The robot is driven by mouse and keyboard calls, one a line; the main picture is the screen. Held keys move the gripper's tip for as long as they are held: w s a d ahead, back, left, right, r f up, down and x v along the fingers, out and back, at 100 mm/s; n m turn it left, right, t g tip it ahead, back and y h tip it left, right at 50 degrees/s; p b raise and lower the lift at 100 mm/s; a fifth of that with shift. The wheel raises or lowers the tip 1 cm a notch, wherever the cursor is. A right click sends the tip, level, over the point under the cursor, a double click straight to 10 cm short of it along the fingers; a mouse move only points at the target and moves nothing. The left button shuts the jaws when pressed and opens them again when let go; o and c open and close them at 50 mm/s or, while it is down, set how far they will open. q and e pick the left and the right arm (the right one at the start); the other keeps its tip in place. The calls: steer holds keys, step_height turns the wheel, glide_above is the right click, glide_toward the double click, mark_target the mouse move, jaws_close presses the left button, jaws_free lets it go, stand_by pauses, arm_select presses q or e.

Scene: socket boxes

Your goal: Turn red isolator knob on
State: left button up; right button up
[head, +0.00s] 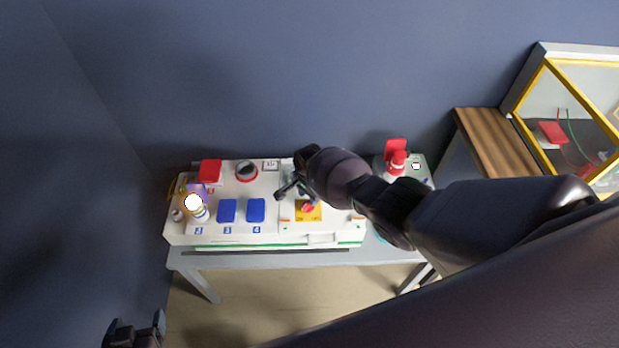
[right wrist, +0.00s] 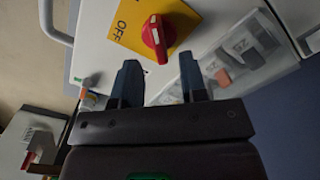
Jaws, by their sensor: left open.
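The red isolator knob (right wrist: 158,38) sits on a yellow plate (right wrist: 130,22) marked OFF in the right wrist view. A white stripe runs along the knob. In the head view my right gripper (head: 290,186) is over the panel. My left gripper (head: 136,326) is open and empty at the bottom left, away from the panel.
The white socket box (head: 266,226) stands on a grey table (head: 300,260). It carries blue socket covers (head: 256,211), a red cover (head: 210,170) and a round dark-and-red part (head: 246,171). A red item (head: 396,150) stands right of my arm. A yellow-framed case (head: 570,110) is far right.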

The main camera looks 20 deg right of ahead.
step_height(320, 180, up, 3)
steer(key=shift+f+p, duration=0.2)
steer(key=shift+p, duration=0.25)
steer(key=shift+r, duration=0.65)
arm_select(q)
steer(key=shift+s+f, duration=0.1)
steer(key=shift+s, duration=0.4)
arm_select(e)
steer(key=shift+r, duration=1.8)
